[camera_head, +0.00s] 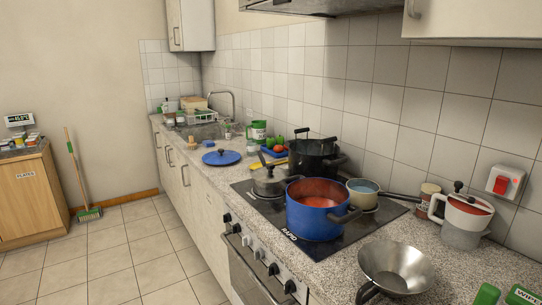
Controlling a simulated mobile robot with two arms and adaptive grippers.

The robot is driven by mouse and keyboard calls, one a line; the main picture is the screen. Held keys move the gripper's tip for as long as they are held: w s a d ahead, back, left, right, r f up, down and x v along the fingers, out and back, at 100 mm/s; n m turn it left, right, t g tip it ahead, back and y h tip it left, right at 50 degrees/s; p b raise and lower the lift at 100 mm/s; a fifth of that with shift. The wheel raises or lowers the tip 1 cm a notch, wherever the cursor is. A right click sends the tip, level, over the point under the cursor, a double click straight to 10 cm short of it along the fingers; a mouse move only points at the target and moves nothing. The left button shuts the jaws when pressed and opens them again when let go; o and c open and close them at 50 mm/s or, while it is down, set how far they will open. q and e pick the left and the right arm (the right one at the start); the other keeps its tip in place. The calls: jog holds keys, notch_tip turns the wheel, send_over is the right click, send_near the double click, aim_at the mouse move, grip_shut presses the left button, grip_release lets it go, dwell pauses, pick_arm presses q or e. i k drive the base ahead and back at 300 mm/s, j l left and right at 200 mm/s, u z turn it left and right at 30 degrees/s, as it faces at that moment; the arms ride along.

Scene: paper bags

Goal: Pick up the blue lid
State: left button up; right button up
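The blue lid (221,157) lies flat on the speckled counter, left of the hob, with a dark knob on top. A blue pot (316,222) with red contents and dark handles stands uncovered on the front of the hob. Neither of my grippers shows in the head view.
The hob (258,207) also holds a black pot (314,160), a small grey lidded pot (270,182) and a saucepan (363,193). The sink (204,131) is beyond the lid. The tiled floor (103,262) at left is clear.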

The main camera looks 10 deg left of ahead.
aim_at(221, 156)
jog(key=i+j+z, duration=0.25)
jog(key=j+z, duration=0.25)
jog(key=i+j+z, duration=0.25)
jog(key=j, duration=0.2)
jog(key=j+z, duration=0.55)
jog(key=j, duration=0.2)
jog(key=i, duration=0.05)
